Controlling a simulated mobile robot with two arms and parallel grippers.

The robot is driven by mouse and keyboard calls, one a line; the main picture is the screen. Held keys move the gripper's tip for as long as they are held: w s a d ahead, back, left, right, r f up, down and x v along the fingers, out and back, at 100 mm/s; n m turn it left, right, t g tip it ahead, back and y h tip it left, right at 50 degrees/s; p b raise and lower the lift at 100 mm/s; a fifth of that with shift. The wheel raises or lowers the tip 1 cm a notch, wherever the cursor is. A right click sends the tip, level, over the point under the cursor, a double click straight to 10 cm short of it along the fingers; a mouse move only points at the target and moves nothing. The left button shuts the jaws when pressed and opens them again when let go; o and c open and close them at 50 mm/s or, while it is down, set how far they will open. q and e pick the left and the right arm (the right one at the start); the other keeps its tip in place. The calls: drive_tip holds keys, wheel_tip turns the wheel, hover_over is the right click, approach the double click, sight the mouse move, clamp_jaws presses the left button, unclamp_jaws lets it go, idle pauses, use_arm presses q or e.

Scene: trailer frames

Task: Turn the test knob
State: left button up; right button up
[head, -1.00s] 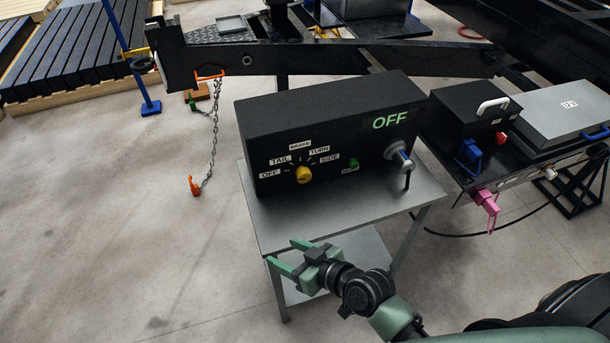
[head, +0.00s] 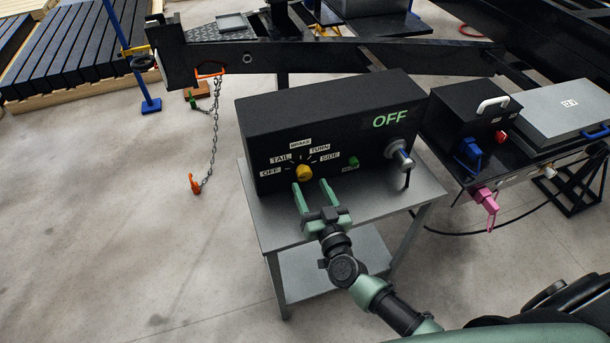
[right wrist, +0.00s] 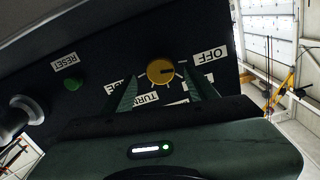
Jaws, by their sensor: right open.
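The yellow test knob (head: 304,172) is on the front of a black box (head: 335,120) that shows OFF in green. Labels OFF, TAIL, BRAKE, TURN and SIDE surround the knob. My right gripper (head: 310,184) is open just in front of the box, its green fingers pointing at the panel near the knob. In the right wrist view the knob (right wrist: 160,71) shows between and beyond the two fingertips, not visibly touched. The fingers hide parts of some labels there. My left gripper is not in view.
A green RESET button (head: 353,162) and a grey connector (head: 399,153) are right of the knob. The box stands on a grey metal table (head: 420,187). A pink plug (head: 486,198) hangs at the right. A chain (head: 214,130) hangs behind at the left.

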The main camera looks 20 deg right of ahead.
sight(305, 177)
drive_tip(key=w, duration=0.5)
drive_tip(key=shift+a, duration=0.15)
clamp_jaws()
